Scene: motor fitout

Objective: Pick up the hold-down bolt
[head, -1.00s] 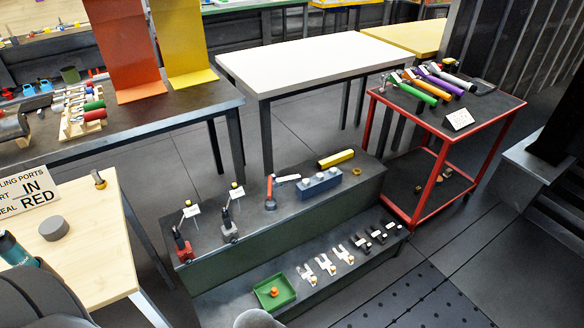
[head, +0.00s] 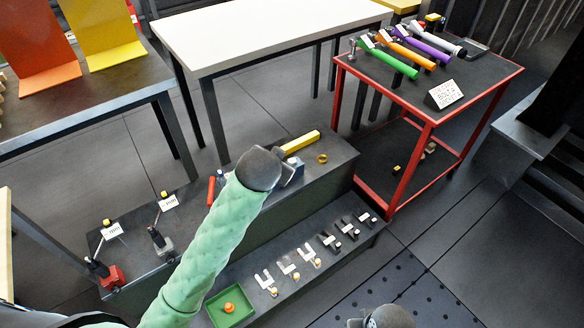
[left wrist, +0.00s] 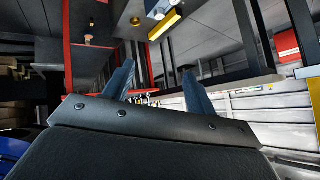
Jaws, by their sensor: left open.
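A small metal bolt-like piece (head: 352,49) stands at the left edge of the red cart's top, by the coloured-handled tools; I cannot tell whether it is the hold-down bolt. My left gripper (left wrist: 157,82) is open, its two fingers apart with nothing between them in the left wrist view. In the head view my left arm reaches over the dark stepped bench, and its wrist hides most of the gripper and the blue block. The left gripper is well apart from the cart.
The red cart (head: 428,128) bears green, orange, purple and white-handled tools and a white sign (head: 445,94). A yellow bar (head: 301,142) and brass ring (head: 322,158) lie on the bench. Several clips and a green tray (head: 230,308) are on its lower step.

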